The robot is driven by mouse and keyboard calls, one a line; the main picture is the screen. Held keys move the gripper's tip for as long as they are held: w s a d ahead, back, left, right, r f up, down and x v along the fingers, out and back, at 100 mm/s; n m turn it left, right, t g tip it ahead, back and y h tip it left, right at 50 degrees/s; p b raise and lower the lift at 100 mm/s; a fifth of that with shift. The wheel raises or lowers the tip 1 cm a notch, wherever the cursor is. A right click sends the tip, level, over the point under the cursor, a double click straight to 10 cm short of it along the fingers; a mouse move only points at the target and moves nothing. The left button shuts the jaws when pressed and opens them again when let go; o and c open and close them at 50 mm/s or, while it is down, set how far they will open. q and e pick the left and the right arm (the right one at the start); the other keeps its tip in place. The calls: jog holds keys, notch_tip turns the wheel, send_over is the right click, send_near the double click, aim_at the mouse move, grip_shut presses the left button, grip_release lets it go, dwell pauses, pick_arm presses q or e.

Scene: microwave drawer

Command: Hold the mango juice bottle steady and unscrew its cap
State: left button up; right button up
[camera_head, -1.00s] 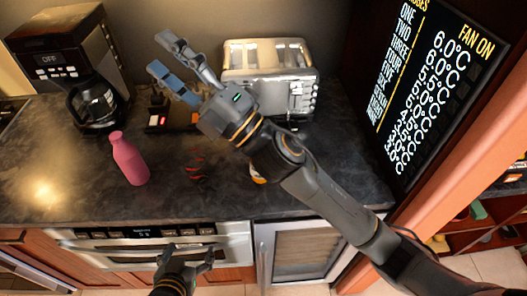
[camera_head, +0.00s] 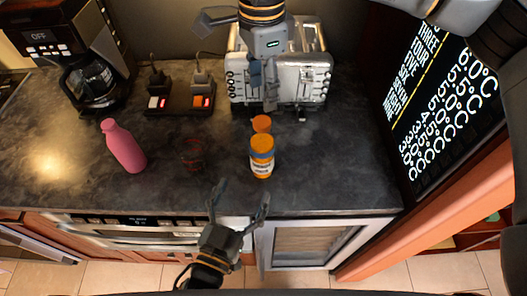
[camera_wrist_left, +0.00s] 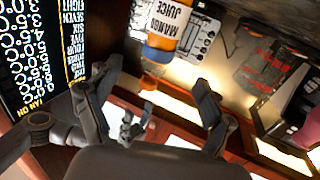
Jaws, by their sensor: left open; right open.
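The mango juice bottle (camera_head: 262,163) stands upright on the dark counter, right of centre. It has an orange body, a white label, a blue band and an orange cap (camera_head: 262,122) on top. My left gripper (camera_head: 240,193) is open and empty in front of the counter edge, lower left of the bottle. In the left wrist view the bottle (camera_wrist_left: 165,25) shows upside down beyond the open fingers, its cap (camera_wrist_left: 149,82) between them in the picture. My right gripper (camera_head: 263,92) is open, fingers down, above and behind the bottle, in front of the toaster; its fingers overlap from here.
A pink bottle (camera_head: 124,148) stands to the left. A silver toaster (camera_head: 300,78) is behind the juice bottle. A coffee maker (camera_head: 92,80) and a power strip (camera_head: 180,98) are at the back left.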

aim_at(263, 148)
pick_arm(q)
jog(key=x, duration=1.3)
jog(key=shift+w, duration=0.2)
jog(key=shift+c, duration=0.2)
